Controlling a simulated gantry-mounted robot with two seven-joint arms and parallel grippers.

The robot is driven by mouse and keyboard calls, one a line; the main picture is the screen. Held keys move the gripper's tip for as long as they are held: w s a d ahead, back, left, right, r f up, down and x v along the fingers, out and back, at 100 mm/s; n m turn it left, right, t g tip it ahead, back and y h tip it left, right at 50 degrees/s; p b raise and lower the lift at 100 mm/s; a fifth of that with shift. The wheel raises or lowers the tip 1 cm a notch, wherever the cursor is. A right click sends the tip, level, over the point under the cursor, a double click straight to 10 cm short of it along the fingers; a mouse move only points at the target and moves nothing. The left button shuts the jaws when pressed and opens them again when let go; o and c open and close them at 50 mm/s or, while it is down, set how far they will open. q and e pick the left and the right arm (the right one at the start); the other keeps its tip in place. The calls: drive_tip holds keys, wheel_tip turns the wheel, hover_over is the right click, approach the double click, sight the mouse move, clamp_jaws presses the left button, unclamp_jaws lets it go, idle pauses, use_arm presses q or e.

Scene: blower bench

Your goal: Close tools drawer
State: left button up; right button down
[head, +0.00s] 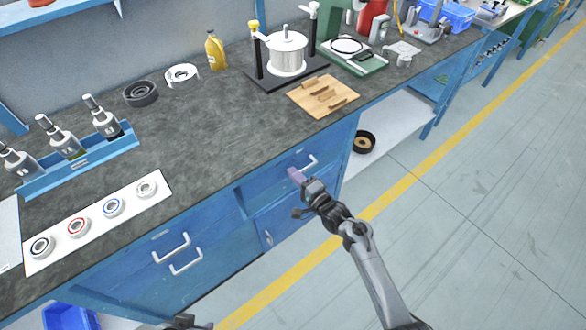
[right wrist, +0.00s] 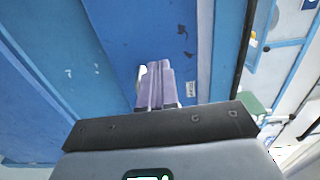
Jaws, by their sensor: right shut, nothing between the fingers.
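The blue bench has an upper right drawer (head: 276,184) with a white bar handle (head: 309,163). Its front looks about level with the bench front, but I cannot tell whether a small gap stays open. No drawer is marked as the tools drawer in a way I can read. My right gripper (head: 296,175) is at this drawer front, just left of and below the handle. In the right wrist view its lilac fingers (right wrist: 155,88) are shut and empty against the blue front. A bit of white handle (right wrist: 141,76) shows beside them; contact is unclear.
Two white handles (head: 171,248) mark the left drawers, whose fronts look flush. A blue cabinet door (head: 290,215) is below the right drawer. The worktop (head: 220,130) carries a wooden board (head: 340,108) and a bearing strip (head: 95,222). The floor (head: 440,240) in front is clear.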

drive_tip(key=s+d+f+g+h+p, duration=0.15)
drive_tip(key=s+d+p, duration=0.3)
drive_tip(key=s, duration=0.85)
drive_tip(key=s+d+f+g+p, duration=0.15)
drive_tip(key=s+d+p, duration=0.3)
drive_tip(key=s, duration=0.75)
drive_tip(key=s+d+r+n+g+h+p, duration=0.1)
drive_tip(key=s+d+r+n+g+h, duration=0.35)
drive_tip(key=s+r+n, duration=0.35)
drive_tip(key=s+d+r+n+g+h+p, duration=0.2)
drive_tip(key=s+d+r+n+g+h, duration=0.25)
drive_tip(key=s+r, duration=0.4)
use_arm(q)
wheel_tip(320, 180, up, 50)
drive_tip(key=p, duration=3.7)
drive_tip(key=shift+s+d+r+p, duration=0.25)
drive_tip(key=shift+s+d+p, duration=0.05)
drive_tip(key=shift+s+d, duration=0.15)
use_arm(e)
wheel_tip(320, 180, up, 36)
drive_tip(key=shift+s+d+r+n+t+y, duration=0.2)
drive_tip(key=shift+s+d+n+t+y, duration=0.1)
drive_tip(key=shift+s+n+y, duration=0.1)
